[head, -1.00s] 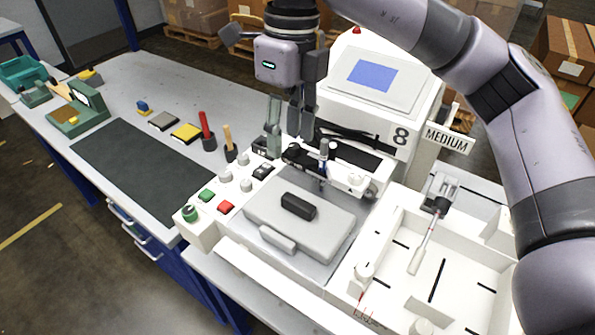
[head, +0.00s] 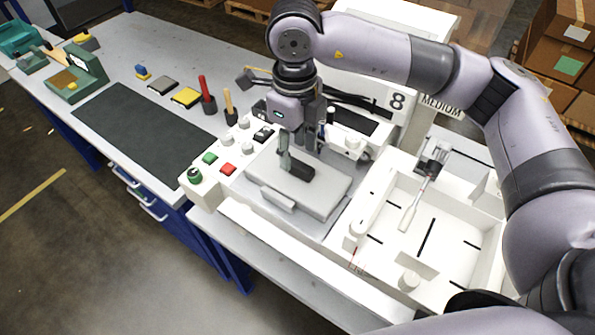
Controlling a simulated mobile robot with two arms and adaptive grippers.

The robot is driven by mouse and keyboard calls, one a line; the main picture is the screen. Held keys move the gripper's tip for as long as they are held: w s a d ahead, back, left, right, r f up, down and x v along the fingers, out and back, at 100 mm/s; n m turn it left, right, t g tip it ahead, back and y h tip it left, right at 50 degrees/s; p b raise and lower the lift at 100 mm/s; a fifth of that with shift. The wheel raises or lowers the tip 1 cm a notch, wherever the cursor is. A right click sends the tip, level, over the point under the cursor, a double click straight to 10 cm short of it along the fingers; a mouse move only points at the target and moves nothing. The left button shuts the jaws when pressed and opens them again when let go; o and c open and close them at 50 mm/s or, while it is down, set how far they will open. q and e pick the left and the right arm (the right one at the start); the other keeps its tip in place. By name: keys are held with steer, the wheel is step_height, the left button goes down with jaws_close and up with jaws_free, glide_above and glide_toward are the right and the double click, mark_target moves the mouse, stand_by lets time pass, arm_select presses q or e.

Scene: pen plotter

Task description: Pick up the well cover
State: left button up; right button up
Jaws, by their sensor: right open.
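The well cover (head: 322,194) appears to be the light grey, rounded plate lying flat on the white plotter's bed. A black block handle (head: 301,172) stands up from its middle. My right gripper (head: 298,158) hangs from above with its jaws pointing down and open. Its fingertips are at the far side of the handle in the picture and overlap part of it. I cannot tell whether they touch it. My left gripper is not in view.
The plotter's pen carriage (head: 343,143) stands close behind my right gripper. Buttons and knobs (head: 228,169) line the panel on the left. A white walled tray (head: 376,262) lies to the right. A dark mat (head: 140,135) covers the bench at left.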

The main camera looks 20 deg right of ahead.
mark_target(297, 163)
steer(key=f, duration=0.1)
steer(key=f+p, duration=0.1)
steer(key=f, duration=0.1)
steer(key=shift+w+d+f, duration=0.1)
steer(key=shift+d+f, duration=0.2)
steer(key=shift+f, duration=0.05)
steer(key=shift+f+p, duration=0.3)
steer(key=shift+f, duration=0.05)
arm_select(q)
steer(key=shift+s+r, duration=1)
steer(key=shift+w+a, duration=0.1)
arm_select(e)
steer(key=shift+c, duration=0.2)
steer(key=shift+c, duration=1.3)
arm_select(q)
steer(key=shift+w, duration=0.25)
arm_select(e)
jaws_close()
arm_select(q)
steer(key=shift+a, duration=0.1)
